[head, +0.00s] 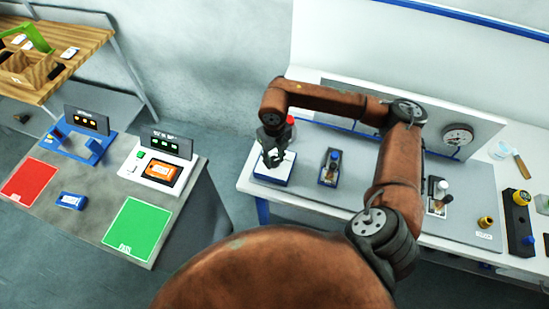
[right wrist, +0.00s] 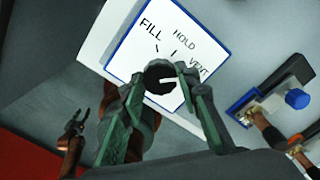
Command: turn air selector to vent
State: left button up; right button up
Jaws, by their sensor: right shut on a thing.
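The air selector is a white plate with a blue edge (head: 276,174); in the right wrist view its face (right wrist: 135,50) reads FILL, HOLD and VENT. A dark round knob (right wrist: 157,72) sits on it. A pale mark by the knob points right, roughly to the VENT side, partly covered by a finger. My right gripper (head: 272,157) is down at the plate, its two green-grey fingers (right wrist: 160,84) closed around the knob. A dark claw on a brown arm, seemingly my left gripper (right wrist: 76,122), shows small at lower left; its opening is unclear.
A blue-handled valve (head: 330,167) stands just right of the selector, on the grey bench top (head: 390,196). A red button (head: 290,120) is behind my gripper. A gauge (head: 457,135) is on the back panel. A separate table (head: 95,225) with red and green mats stands left, across a floor gap.

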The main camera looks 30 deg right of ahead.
aim_at(274, 160)
jog(key=o, duration=1.1)
jog(key=shift+o, duration=0.2)
jog(key=shift+r, duration=0.1)
notch_tip(274, 160, up, 12)
jog(key=shift+w, duration=0.1)
